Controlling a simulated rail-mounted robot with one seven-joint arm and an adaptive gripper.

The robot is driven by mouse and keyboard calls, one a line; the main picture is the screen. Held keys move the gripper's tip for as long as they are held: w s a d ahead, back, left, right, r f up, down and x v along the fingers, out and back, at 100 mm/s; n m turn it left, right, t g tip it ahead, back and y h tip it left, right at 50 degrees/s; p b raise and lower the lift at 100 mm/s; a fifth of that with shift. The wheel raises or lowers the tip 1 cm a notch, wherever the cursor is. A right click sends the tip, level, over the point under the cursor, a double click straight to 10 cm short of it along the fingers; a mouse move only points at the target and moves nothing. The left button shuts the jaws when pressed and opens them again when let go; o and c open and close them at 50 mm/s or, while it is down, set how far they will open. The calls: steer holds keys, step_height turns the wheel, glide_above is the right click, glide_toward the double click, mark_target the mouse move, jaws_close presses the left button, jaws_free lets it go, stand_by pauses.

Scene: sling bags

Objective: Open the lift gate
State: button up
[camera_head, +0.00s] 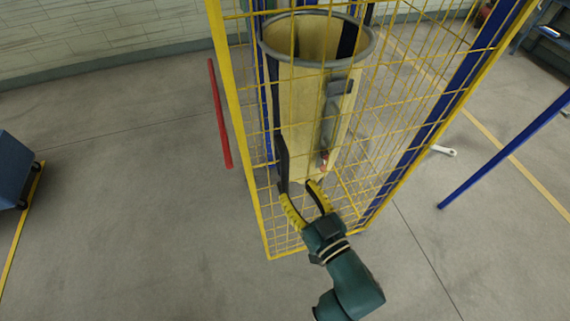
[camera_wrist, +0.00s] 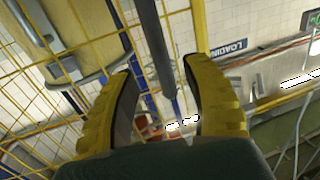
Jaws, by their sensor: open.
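The lift gate looks like the yellow wire-mesh panel (camera_head: 250,115) in a yellow frame, upright in the head view. A dark upright bar (camera_head: 282,160), perhaps its handle, runs down its left part and ends close to my fingertips. My gripper (camera_head: 304,188) is open in front of the lower mesh, with yellow fingers spread. In the wrist view, the dark bar (camera_wrist: 155,40) comes down from the top between the open fingers (camera_wrist: 160,65). The fingers stand apart from it on both sides. I cannot tell the depth between bar and fingers.
A beige round-topped sling bag or bin (camera_head: 305,120) with a grey rim stands behind the mesh. A red bar (camera_head: 220,115) is left of the frame. Blue posts (camera_head: 430,130) border the cage. A blue cart (camera_head: 15,170) is far left.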

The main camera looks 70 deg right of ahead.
mark_target(287, 175)
steer(key=p+x, duration=0.1)
steer(key=x, duration=0.5)
steer(key=shift+w+d, duration=0.2)
steer(key=shift+f, duration=0.1)
jaws_close()
